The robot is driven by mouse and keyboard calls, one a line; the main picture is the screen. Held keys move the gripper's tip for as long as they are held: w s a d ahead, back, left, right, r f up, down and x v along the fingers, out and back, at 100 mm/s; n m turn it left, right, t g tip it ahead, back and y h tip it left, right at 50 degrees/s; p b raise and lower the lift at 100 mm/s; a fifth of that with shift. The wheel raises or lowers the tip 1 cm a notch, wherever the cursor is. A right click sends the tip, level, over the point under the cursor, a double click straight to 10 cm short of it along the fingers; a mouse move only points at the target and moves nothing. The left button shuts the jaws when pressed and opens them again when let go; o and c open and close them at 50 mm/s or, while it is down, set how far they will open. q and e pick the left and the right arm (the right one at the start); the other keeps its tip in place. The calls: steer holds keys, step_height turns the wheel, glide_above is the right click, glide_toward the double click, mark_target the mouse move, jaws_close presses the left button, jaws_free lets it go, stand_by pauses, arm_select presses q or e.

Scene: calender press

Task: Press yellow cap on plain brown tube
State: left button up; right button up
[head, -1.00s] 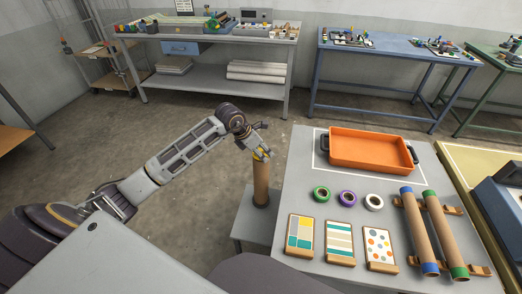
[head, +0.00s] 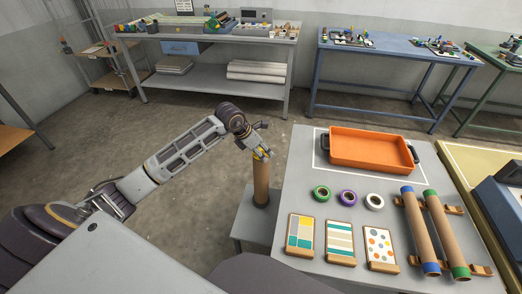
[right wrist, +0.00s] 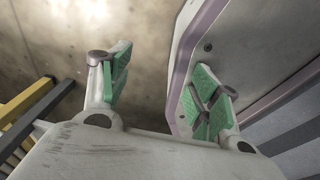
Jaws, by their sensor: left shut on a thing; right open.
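The plain brown tube (head: 261,182) stands upright on a low grey stand (head: 254,222) left of the table, its foot in a dark holder (head: 261,200). The yellow cap (head: 258,154) shows at the tube's top, between the fingers of my left gripper (head: 260,153). That gripper is shut on the cap and points down at the tube. The fingers partly hide the cap, so I cannot tell how far it sits on the tube. In the right wrist view my right gripper (right wrist: 160,88) is open, with green pads apart and nothing between them.
The grey table right of the stand holds an orange tray (head: 370,148), green, purple and white tape rolls, several pattern cards, and two brown tubes (head: 420,232) with blue and green ends on wooden holders. Workbenches stand behind. The floor left of the stand is clear.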

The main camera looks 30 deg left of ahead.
arm_select(q)
steer(key=o, duration=1.3)
steer(key=shift+r, duration=0.15)
steer(key=shift+r+p, duration=0.35)
steer(key=shift+r, duration=0.55)
steer(key=shift+r+p, duration=0.65)
steer(key=shift+r, duration=0.1)
steer(key=shift+r+p, duration=0.6)
steer(key=shift+r, duration=0.55)
arm_select(e)
steer(key=r, duration=0.3)
steer(key=shift+w+r, duration=0.15)
steer(key=shift+w, duration=0.15)
steer(key=shift+s, duration=0.1)
